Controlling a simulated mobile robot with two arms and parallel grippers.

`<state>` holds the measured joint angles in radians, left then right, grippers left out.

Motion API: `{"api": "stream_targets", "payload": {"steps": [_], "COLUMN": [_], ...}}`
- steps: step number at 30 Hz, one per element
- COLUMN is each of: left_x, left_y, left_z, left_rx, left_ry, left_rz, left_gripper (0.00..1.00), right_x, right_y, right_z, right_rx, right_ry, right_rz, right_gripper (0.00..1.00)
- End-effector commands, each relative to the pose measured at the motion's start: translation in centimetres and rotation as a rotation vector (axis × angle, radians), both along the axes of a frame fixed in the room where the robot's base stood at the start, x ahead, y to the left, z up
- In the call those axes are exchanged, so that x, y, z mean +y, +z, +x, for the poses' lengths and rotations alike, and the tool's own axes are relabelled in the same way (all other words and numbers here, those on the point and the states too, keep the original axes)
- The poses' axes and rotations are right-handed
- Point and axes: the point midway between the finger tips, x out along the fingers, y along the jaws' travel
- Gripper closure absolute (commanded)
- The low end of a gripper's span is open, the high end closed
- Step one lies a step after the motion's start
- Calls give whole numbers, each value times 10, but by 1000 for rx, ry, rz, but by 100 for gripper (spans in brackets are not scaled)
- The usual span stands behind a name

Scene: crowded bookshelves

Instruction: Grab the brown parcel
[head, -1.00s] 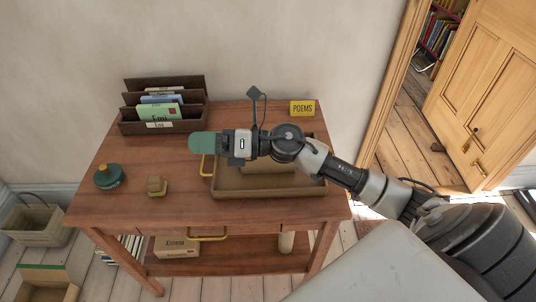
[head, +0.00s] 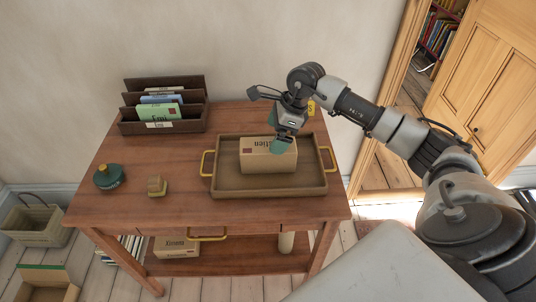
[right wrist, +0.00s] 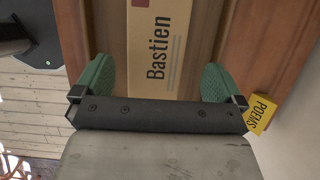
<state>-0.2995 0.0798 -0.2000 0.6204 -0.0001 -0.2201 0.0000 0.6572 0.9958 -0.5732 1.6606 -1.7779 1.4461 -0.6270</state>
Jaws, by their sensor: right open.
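The brown parcel (head: 264,158) lies in a brown tray (head: 230,187) with brass handles on the wooden table. Its label reads "Bastien" in the right wrist view (right wrist: 158,50). My right gripper (head: 283,145) is over the parcel's right part, fingers pointing down. In the right wrist view the open green fingertips (right wrist: 158,82) are spread wider than the parcel, one to each side of it. I cannot tell how far above the parcel they are. Nothing is between the fingers at their tips. My left gripper is not in view.
A dark letter rack (head: 162,118) stands at the back left of the table (head: 110,211). A green round object (head: 108,176) and a small wooden block (head: 157,186) sit left of the tray.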

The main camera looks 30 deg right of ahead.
Motion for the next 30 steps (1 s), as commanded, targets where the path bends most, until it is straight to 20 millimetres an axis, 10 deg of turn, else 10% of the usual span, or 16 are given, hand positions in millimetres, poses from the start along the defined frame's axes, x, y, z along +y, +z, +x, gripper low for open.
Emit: {"api": "stream_targets", "payload": {"steps": [22, 30], "left_x": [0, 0], "left_y": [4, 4], "left_z": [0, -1], "left_rx": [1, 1], "left_ry": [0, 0], "left_rz": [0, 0], "left_gripper": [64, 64], "right_x": [22, 22], "right_y": [-59, -59], "right_z": [8, 8], "right_rx": [-1, -1], "right_ry": [0, 0], "right_rz": [2, 2], "right_gripper": [0, 38]}}
